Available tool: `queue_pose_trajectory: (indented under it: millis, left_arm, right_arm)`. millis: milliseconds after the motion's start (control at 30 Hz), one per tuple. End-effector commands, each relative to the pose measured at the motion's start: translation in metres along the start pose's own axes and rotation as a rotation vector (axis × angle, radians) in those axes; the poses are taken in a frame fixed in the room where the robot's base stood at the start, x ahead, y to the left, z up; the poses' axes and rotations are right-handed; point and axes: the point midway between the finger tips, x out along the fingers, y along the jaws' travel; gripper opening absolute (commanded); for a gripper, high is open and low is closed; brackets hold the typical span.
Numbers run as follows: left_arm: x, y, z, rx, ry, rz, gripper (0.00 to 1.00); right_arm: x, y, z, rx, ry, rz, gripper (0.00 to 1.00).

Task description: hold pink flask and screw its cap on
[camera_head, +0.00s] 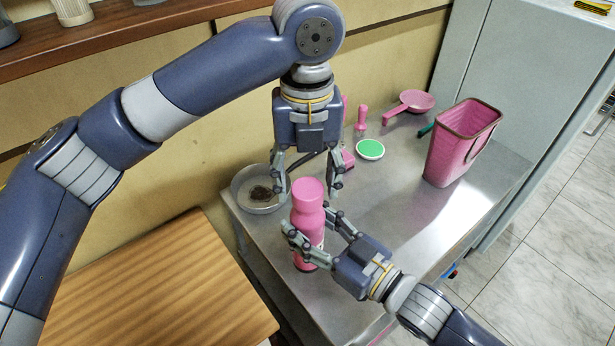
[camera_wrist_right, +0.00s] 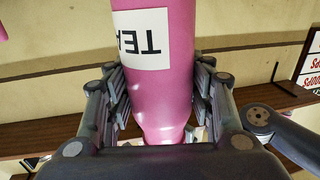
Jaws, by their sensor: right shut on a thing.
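The pink flask (camera_head: 309,222) stands upright near the front left edge of the metal table. Its pink cap (camera_head: 307,192) sits on top; whether it is screwed tight cannot be told. My right gripper (camera_head: 312,236) is shut around the flask's body from the right. In the right wrist view the flask (camera_wrist_right: 163,85), with a white label, is between the fingers of that gripper (camera_wrist_right: 160,105). My left gripper (camera_head: 307,190) points down above the flask, its fingers spread apart on either side of the cap, with no clear contact.
A metal bowl (camera_head: 245,196) with dark contents stands left of the flask. Behind are a green-topped round item (camera_head: 370,149), a pink scoop (camera_head: 412,101) and a pink bin (camera_head: 462,145). A wooden stool (camera_head: 150,300) is at lower left. The table's right side is clear.

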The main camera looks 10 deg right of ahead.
Motion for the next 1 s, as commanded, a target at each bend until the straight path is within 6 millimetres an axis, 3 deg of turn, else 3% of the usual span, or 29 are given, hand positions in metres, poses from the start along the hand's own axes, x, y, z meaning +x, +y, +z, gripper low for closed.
queue_pose_trajectory:
  millis: [300,700,1000]
  left_arm:
    - [-0.001,-0.001,-0.002,0.003,0.004,-0.001,0.62]
    - [-0.043,-0.001,-0.002,0.004,0.003,-0.001,0.62]
    - [-0.044,-0.001,-0.002,0.004,0.005,-0.001,0.58]
  right_arm:
    - [0.001,0.001,-0.003,-0.001,0.006,0.001,0.00]
    - [0.001,0.001,-0.003,-0.001,0.007,0.001,0.00]
    - [0.001,0.001,-0.003,-0.001,0.007,0.001,0.00]
